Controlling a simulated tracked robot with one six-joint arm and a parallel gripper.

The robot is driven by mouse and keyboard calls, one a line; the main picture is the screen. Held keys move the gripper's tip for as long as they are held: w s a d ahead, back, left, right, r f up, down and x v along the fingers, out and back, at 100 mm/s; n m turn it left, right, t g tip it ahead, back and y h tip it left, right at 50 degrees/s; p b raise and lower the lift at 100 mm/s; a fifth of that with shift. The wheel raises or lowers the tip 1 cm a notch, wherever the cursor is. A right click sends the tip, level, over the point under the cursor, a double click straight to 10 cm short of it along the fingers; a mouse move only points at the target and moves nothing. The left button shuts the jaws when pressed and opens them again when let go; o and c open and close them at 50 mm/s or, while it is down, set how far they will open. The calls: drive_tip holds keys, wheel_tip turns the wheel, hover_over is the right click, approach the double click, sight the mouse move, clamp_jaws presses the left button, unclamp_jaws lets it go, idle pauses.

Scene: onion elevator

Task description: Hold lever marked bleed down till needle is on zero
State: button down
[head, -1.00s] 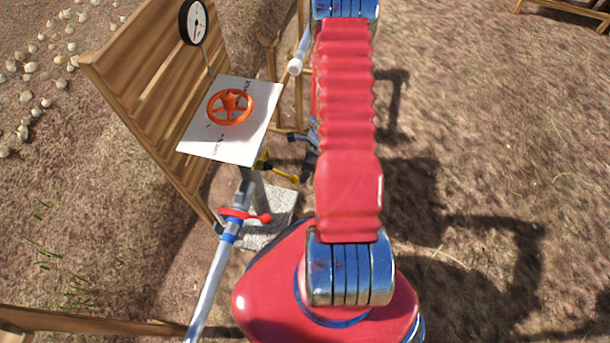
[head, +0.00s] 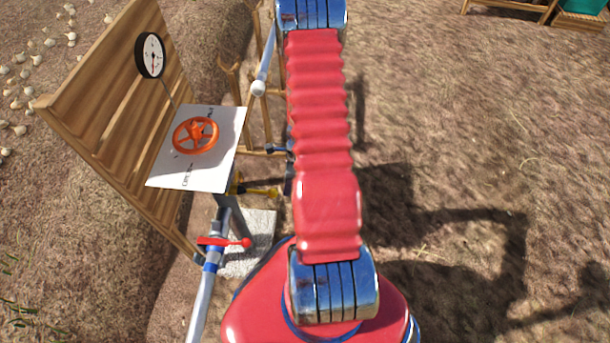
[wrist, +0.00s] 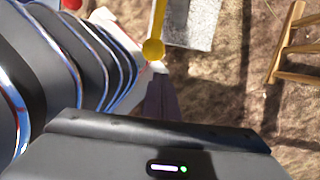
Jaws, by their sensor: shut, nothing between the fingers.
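A yellow lever (head: 258,190) with a round knob sticks out to the right below the white panel plate; it also shows in the wrist view (wrist: 158,22). I cannot read a bleed marking on it. My gripper (wrist: 161,78) is shut and empty, its tips close to the yellow knob; I cannot tell whether they touch. In the head view my arm mostly hides the gripper.
An orange handwheel (head: 195,135) sits on the white plate (head: 212,175). A red lever (head: 222,242) is on the pipe (head: 203,290) below, beside a pale block (head: 258,228). The wooden board (head: 110,110) stands behind. Open ground lies to the right.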

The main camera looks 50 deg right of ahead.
drive_tip(key=s+d+r, duration=0.4)
drive_tip(key=r, duration=0.2)
drive_tip(key=shift+d+r, duration=0.4)
idle(0.4)
drive_tip(key=a+r+n+t+h, duration=0.1)
drive_tip(key=a+r+n, duration=0.8)
drive_tip(key=r, duration=0.4)
drive_tip(key=a+r+n+t+h, duration=0.1)
drive_tip(key=a+r+n+t, duration=0.1)
drive_tip(key=a+r+n, duration=0.8)
drive_tip(key=a+r+n+t+h, duration=0.1)
drive_tip(key=a+r+n+t, duration=0.1)
drive_tip(key=a+r+n, duration=0.8)
wheel_tip(320, 180, up, 8)
drive_tip(key=shift+s+f, duration=0.25)
drive_tip(key=shift+s, duration=0.15)
idle(0.9)
